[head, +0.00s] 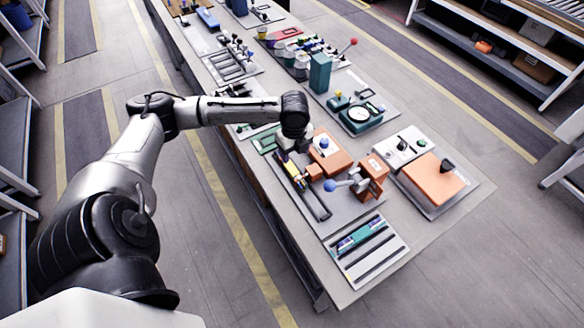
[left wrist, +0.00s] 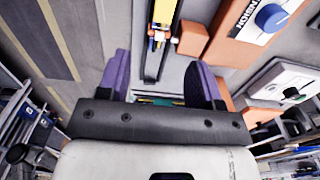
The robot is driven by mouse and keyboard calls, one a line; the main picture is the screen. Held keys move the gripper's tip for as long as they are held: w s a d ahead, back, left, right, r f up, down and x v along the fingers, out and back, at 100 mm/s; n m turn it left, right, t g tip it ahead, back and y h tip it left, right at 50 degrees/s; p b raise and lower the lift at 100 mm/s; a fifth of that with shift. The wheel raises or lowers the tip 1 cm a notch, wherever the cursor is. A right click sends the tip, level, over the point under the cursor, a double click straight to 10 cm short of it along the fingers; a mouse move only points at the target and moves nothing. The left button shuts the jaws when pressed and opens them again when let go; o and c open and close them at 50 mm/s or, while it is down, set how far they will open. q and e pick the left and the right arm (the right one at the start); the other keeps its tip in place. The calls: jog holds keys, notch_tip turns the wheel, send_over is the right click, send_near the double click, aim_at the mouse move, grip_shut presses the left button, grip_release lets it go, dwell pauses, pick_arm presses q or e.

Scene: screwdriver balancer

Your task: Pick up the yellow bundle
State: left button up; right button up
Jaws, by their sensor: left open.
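The yellow bundle (head: 291,168) appears as a narrow yellow piece at one end of a long black holder on the bench, partly hidden by my left gripper in the head view. In the left wrist view the yellow piece (left wrist: 164,11) lies at the top edge, between the dark rails of the holder (left wrist: 150,62), and is cut off by the frame. My left gripper (head: 287,148) is over the bench near the yellow piece. Its two purple-grey fingers (left wrist: 160,80) are wide apart with nothing between them. My right gripper is not in view.
Orange blocks (head: 331,153) and a clamp with a blue ball knob (head: 330,185) stand right of the holder. A white tray with teal strips (head: 372,247) lies at the near end. A green dial device (head: 361,115) stands farther back.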

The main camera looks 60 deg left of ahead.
pick_arm(q)
jog(key=a+r, duration=0.1)
jog(key=a, duration=0.1)
jog(key=b, duration=0.2)
send_over(292, 168)
notch_tip(292, 168, down, 8)
jog(key=shift+s+d+r, duration=0.1)
jog(key=shift+r, duration=0.05)
jog(key=shift+f+b, duration=0.5)
jog(key=shift+f, duration=2.1)
jog(key=shift+c, duration=0.2)
jog(key=c, duration=0.9)
jog(key=shift+c, duration=0.4)
jog(key=shift+r, duration=0.15)
